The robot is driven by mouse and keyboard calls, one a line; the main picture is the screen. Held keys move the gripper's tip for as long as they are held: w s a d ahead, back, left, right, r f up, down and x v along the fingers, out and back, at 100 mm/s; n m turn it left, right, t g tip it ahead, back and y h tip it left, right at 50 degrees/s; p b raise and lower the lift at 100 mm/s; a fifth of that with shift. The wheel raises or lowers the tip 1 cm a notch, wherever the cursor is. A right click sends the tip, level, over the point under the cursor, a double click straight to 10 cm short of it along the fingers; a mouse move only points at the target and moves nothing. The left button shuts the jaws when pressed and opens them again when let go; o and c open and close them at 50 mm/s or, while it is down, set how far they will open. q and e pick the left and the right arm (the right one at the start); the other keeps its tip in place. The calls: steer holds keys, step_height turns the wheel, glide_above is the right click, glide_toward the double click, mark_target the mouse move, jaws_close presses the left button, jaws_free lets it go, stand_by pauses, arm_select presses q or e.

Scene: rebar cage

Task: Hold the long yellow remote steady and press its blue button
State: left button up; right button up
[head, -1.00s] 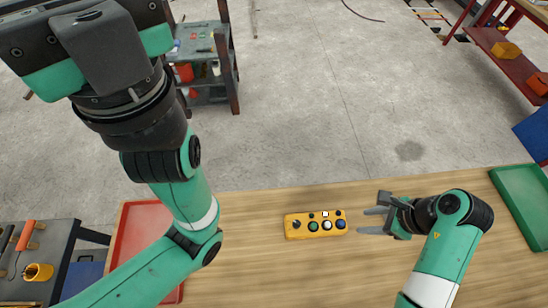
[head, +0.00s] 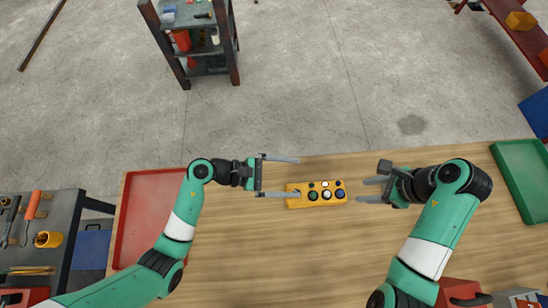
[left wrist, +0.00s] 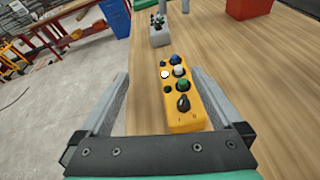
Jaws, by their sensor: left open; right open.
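The long yellow remote (head: 318,202) lies flat on the wooden table near its far edge. Its blue button (head: 340,194) is at the right end; it also shows in the left wrist view (left wrist: 175,59), beyond white and green buttons and a black knob. My left gripper (head: 297,177) is open at the remote's left end. One finger overlaps that end in the head view and hides the knob. In the left wrist view the remote appears between the fingers, nearer the right one; contact cannot be told. My right gripper (head: 362,189) is open and empty, just right of the remote.
A red tray (head: 128,245) lies at the table's left and a green tray (head: 518,160) at its right. A tool bench (head: 60,215) stands beyond the left edge. A red box (head: 460,292) is at the front right. The table's front middle is clear.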

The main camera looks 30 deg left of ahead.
arm_select(q)
steer(key=n, duration=0.2)
glide_toward(309, 193)
steer(key=shift+s+a+r+y, duration=0.25)
steer(key=shift+s+r+y, duration=0.15)
steer(key=shift+s, duration=0.2)
steer(key=shift+a, duration=0.2)
steer(key=shift+w, duration=0.1)
steer(key=x, duration=1.1)
steer(key=shift+w+d+f, duration=0.15)
steer(key=shift+d, duration=0.1)
steer(key=shift+c, duration=0.3)
steer(key=c, duration=1.4)
steer(key=shift+c, duration=0.5)
arm_select(e)
jaws_close()
